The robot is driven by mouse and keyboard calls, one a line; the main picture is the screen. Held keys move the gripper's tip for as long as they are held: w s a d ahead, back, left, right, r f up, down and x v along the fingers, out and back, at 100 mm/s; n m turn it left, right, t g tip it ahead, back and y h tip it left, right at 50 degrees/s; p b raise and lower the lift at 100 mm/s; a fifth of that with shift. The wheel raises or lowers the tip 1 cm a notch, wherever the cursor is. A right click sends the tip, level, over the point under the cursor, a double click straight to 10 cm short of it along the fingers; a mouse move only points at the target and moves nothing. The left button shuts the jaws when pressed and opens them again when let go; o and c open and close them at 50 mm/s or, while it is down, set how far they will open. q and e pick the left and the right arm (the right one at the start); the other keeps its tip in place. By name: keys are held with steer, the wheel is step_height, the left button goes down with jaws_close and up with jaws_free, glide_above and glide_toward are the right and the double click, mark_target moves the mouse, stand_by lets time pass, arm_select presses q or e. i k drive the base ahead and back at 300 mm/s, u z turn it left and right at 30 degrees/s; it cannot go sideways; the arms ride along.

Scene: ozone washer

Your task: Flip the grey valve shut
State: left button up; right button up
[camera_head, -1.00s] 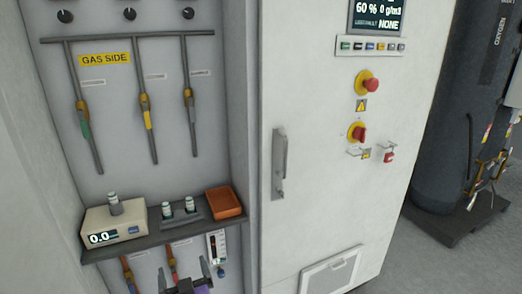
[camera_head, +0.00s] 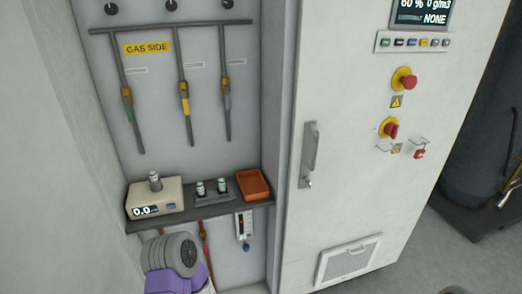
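The grey valve (camera_head: 227,97) is the rightmost of three valves on the upright pipes of the gas-side panel. Its grey handle hangs down in line with its pipe. A green-handled valve (camera_head: 128,108) and a yellow-handled valve (camera_head: 184,100) stand to its left, with their handles also along their pipes. A grey and purple link of my arm shows at the bottom left, below the shelf and well below the valves. I see no gripper fingers in the head view. Nothing of mine touches the grey valve.
Below the valves, a dark shelf (camera_head: 222,210) holds a meter with a display (camera_head: 155,198), small vials (camera_head: 211,186) and an orange tray (camera_head: 253,184). A white cabinet (camera_head: 350,90) with a door handle (camera_head: 309,152) stands to the right. The space before the valves is clear.

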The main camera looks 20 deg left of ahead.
mark_target(227, 107)
steer(key=u, duration=0.05)
steer(key=k, duration=0.45)
steer(key=u, duration=0.1)
steer(key=i, duration=1.05)
steer(key=u, duration=0.9)
